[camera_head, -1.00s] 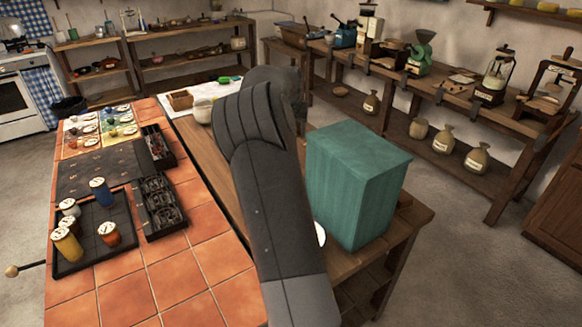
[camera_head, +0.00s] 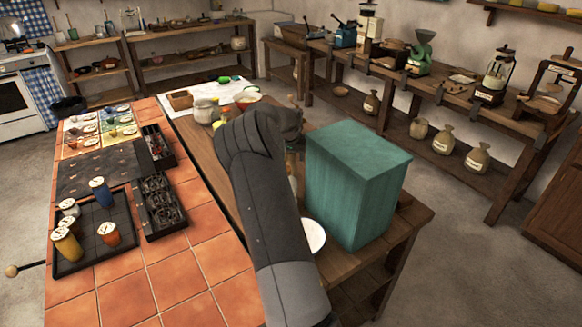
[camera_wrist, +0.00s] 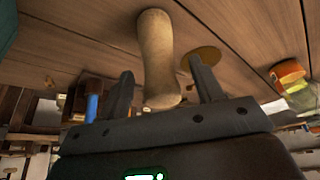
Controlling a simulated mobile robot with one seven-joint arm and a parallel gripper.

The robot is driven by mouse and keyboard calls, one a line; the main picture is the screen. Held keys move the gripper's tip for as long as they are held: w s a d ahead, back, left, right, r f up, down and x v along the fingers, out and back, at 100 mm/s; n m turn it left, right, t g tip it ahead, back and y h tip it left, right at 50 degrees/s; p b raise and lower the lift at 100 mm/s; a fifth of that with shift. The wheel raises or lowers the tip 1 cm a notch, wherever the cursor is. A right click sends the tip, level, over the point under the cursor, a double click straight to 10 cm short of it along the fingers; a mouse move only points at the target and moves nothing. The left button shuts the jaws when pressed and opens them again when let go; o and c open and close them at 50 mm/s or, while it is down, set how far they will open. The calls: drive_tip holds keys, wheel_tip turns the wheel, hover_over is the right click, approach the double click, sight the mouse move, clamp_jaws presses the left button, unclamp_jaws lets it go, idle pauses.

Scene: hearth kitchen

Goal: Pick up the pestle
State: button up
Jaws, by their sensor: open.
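The pestle (camera_wrist: 156,55) shows in the wrist view as a pale tan, waisted piece with rounded ends, over the brown wooden planks. My gripper (camera_wrist: 160,67) is open. Its two dark fingers stand apart on either side of the pestle's near end, with a visible gap at each side. In the head view my dark arm hides the gripper, and I cannot make out the pestle for certain there.
A large teal box (camera_head: 355,185) stands on the wooden tabletop right of my arm, beside a white plate (camera_head: 313,236). Jars, including a pale one (camera_head: 204,111), stand at the far end. A dark tray (camera_head: 97,236) with canisters sits on the tiled counter.

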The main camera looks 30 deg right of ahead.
drive_tip(key=shift+x, duration=0.85)
drive_tip(key=c, duration=1.1)
